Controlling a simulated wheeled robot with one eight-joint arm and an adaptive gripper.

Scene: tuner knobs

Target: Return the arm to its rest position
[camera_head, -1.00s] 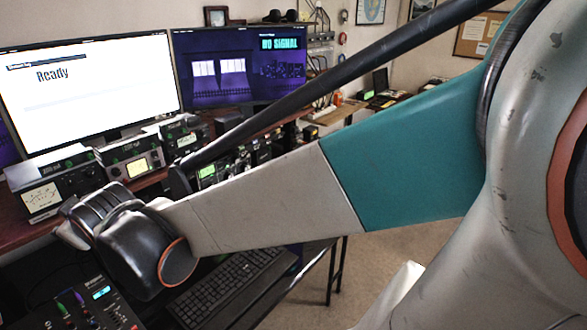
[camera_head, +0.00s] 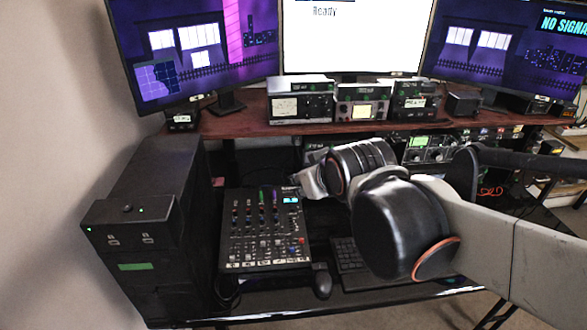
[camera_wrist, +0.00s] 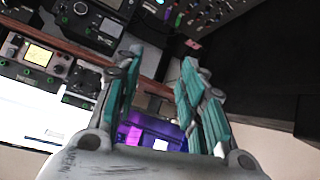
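My arm (camera_head: 480,225) reaches in from the right in the head view, with its dark wrist joint (camera_head: 400,225) above the lower desk. My gripper (camera_wrist: 162,62) shows in the wrist view with its two teal-padded fingers apart and nothing between them. In the head view only a pale part near the arm's end shows, close to the mixer; the fingers cannot be made out there. The tuner boxes stand in a row on the upper shelf: a left one (camera_head: 301,106), a middle one (camera_head: 363,103) and a right one (camera_head: 414,101). My gripper is apart from them.
A mixer (camera_head: 265,232), a keyboard (camera_head: 350,262) and a mouse (camera_head: 321,281) lie on the lower desk. A black cabinet (camera_head: 140,215) stands left. Monitors, including a bright "Ready" screen (camera_head: 350,40), line the back. More radio gear (camera_head: 428,148) sits below the wooden shelf (camera_head: 240,124).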

